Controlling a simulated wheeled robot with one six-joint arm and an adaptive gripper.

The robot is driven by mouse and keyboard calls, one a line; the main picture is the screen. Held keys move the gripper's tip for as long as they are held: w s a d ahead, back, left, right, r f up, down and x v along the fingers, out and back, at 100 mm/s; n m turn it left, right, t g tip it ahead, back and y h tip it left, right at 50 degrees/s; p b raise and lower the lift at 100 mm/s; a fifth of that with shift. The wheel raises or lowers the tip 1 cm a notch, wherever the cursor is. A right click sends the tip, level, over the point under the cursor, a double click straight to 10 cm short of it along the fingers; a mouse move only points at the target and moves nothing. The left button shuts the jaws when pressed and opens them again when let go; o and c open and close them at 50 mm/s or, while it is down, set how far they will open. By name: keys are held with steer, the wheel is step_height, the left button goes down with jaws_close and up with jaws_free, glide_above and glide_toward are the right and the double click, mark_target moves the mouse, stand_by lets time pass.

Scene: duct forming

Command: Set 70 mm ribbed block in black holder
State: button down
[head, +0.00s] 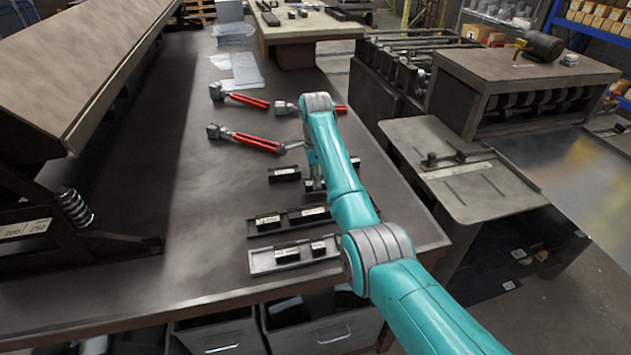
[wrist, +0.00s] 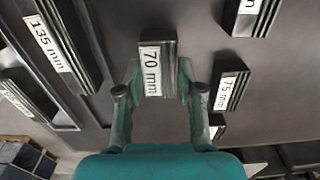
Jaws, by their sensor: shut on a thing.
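The ribbed block labelled 70 mm (wrist: 151,72) is between the fingers of my gripper (wrist: 159,84) in the wrist view. My gripper is shut on it, and its white label faces the camera. In the head view my arm hides most of the gripper and the block.
In the wrist view a 135 mm block (wrist: 47,42) is at left and a 75 mm block (wrist: 229,92) at right. Red-handled hand tools (head: 250,141) lie farther back on the bench. A large bending machine (head: 75,70) stands at left; the bench between is clear.

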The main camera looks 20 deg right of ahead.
steer(key=shift+r, duration=3.8)
